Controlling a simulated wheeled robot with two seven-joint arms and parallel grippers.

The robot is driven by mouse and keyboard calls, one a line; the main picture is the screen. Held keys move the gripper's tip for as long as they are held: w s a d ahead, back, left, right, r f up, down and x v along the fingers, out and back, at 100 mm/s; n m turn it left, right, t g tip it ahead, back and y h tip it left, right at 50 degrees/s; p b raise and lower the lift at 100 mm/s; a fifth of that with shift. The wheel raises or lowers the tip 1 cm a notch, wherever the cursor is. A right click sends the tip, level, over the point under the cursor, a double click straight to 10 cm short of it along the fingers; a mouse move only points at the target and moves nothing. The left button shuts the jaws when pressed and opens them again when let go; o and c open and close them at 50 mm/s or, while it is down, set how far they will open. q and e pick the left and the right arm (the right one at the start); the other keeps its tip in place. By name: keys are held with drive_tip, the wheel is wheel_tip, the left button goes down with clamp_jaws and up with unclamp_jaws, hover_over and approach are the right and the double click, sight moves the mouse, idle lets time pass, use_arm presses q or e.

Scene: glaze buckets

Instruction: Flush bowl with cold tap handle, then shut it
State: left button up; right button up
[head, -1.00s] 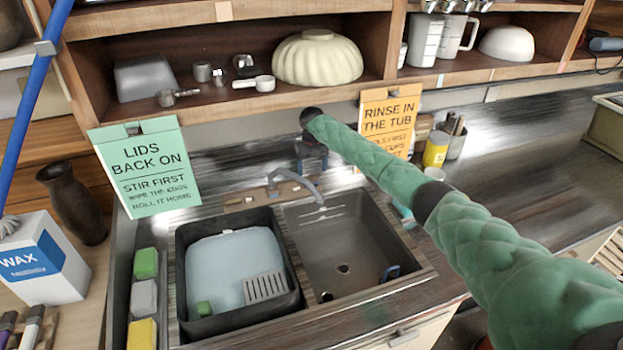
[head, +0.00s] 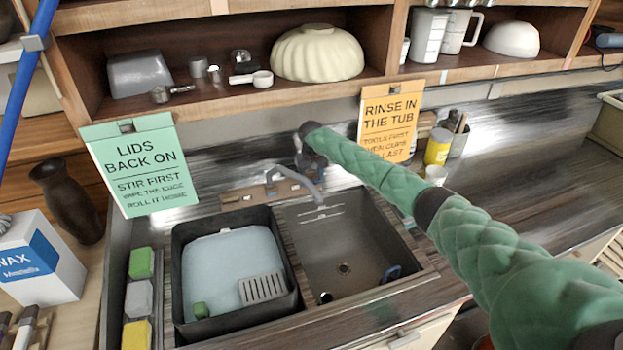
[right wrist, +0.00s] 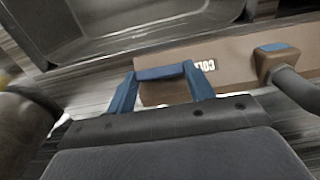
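The metal tap spout (head: 308,182) rises from a wooden block (head: 262,194) and curves over the grey right-hand sink bowl (head: 355,240). No water stream shows under it. My right gripper (head: 312,168) points down behind the spout, partly hidden by my wrist. In the right wrist view its two blue fingers (right wrist: 161,84) stand apart. A blue bar (right wrist: 160,73), apparently the cold tap handle, spans between their tips. Contact and grip are unclear. A COLD label (right wrist: 204,66) lies just beside it on the wooden strip (right wrist: 232,58). My left gripper is out of view.
A black tub (head: 185,270) with pale blue contents sits left of the bowl. A RINSE IN THE TUB sign (head: 388,128) hangs behind my right arm. The wooden shelf (head: 200,108) overhangs the back. The counter to the right (head: 540,165) is mostly clear.

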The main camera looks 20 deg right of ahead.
drive_tip(key=shift+a+f+n+h, duration=0.1)
drive_tip(key=shift+a+n+h, duration=0.1)
drive_tip(key=shift+n+h, duration=0.3)
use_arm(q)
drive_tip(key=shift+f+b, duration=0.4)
use_arm(e)
drive_tip(key=n+h, duration=0.1)
drive_tip(key=n, duration=0.1)
drive_tip(key=shift+n+h, duration=0.3)
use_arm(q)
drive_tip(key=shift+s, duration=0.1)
use_arm(e)
drive_tip(key=o, duration=1)
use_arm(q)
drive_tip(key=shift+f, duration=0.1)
use_arm(e)
drive_tip(key=shift+a, duration=0.1)
